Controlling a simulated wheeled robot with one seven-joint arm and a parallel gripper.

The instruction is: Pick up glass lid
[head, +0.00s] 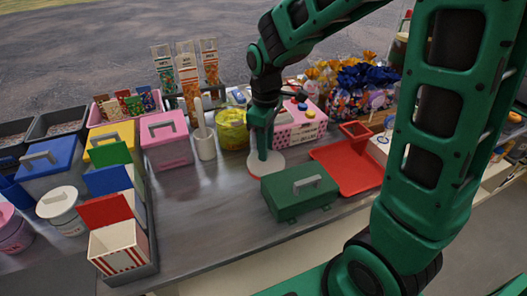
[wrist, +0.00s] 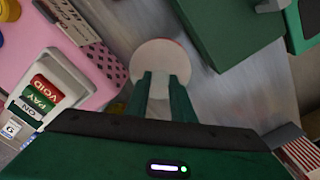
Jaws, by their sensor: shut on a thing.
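The glass lid (head: 278,166) shows as a pale round disc with a reddish rim, on or just above the grey counter in the middle of the head view. In the wrist view the lid (wrist: 162,56) lies at the fingertips, its near side hidden behind them. My gripper (head: 263,157) points down over the lid and is shut on it. In the wrist view both fingers of my gripper (wrist: 162,86) reach over the disc's near edge. The gripped part is hidden, and I cannot tell whether the lid touches the counter.
A green box with a grey handle (head: 300,190) stands close to the right of the lid. A red tray (head: 345,168) lies beyond it. A pink till (head: 300,128) stands behind, and a white canister (head: 205,145) and yellow tub (head: 232,130) to the left. The front counter (head: 205,225) is clear.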

